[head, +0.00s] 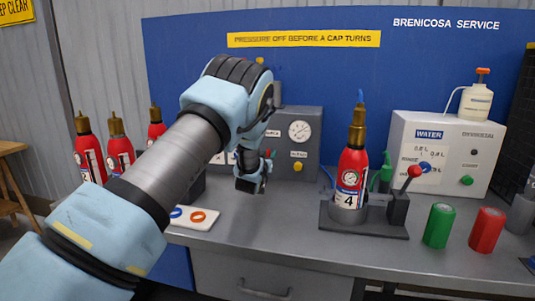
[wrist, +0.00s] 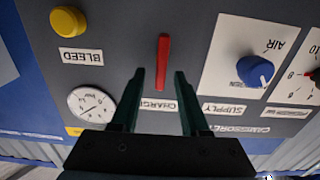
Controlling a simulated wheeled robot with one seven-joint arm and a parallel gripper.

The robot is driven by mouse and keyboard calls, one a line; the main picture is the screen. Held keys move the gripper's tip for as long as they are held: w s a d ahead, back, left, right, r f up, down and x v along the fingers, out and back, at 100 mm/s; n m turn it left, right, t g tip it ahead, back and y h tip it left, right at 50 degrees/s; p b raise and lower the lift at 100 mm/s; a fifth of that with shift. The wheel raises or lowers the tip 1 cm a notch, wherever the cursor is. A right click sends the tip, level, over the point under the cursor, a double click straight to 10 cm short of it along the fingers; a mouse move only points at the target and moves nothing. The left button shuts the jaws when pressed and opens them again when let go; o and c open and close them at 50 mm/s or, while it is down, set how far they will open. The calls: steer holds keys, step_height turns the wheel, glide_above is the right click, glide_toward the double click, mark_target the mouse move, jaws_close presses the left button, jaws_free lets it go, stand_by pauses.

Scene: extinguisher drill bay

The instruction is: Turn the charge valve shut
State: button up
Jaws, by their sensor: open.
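The charge valve is a red bar handle (wrist: 163,62) on a dark grey panel (wrist: 110,25), above an upside-down CHARGE label in the wrist view. The handle stands upright in that picture. My gripper (wrist: 160,74) is open, with its two dark green fingers on either side of the handle's lower end as seen there. I cannot tell whether they touch it or how far off the panel they are. In the head view my gripper (head: 250,184) is in front of the panel (head: 310,113), and my arm hides the panel's left part and most of the valve.
A yellow BLEED button (wrist: 68,20), a gauge (wrist: 91,106) and a blue SUPPLY knob (wrist: 255,70) flank the handle. On the bench (head: 270,228), a red extinguisher numbered 4 (head: 352,170) stands in a holder at the right. A white tray with rings (head: 203,217) lies below my arm.

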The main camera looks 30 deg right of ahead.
jaws_close()
stand_by(0.3)
stand_by(0.3)
